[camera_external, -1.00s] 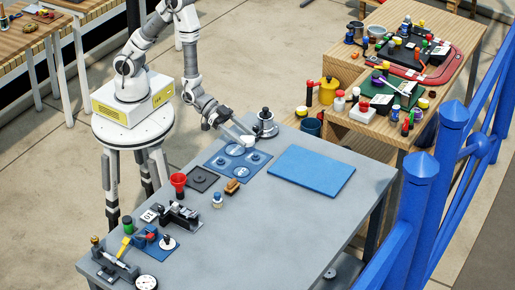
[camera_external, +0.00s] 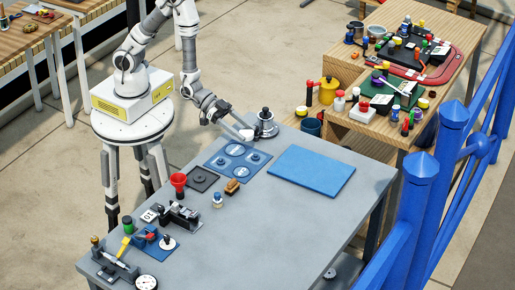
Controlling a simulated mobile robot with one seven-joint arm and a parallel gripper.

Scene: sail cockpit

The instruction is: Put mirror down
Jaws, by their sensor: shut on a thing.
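My gripper (camera_external: 238,128) is at the far end of the grey table, above its surface. It is shut on a small whitish piece (camera_external: 247,135), which I take to be the mirror; at this size its shape and tilt are unclear. The piece is just above the far edge of a blue plate with round fittings (camera_external: 224,161). It is close to the left side of a grey round-based stand with a black knob (camera_external: 265,123). I cannot tell whether it touches either one.
A blue mat (camera_external: 312,173) lies bare on the grey table (camera_external: 290,225). A dark square plate (camera_external: 203,179), a red funnel (camera_external: 178,182), a brown block (camera_external: 232,187) and a small bottle (camera_external: 217,201) stand nearer. The table's right front is clear.

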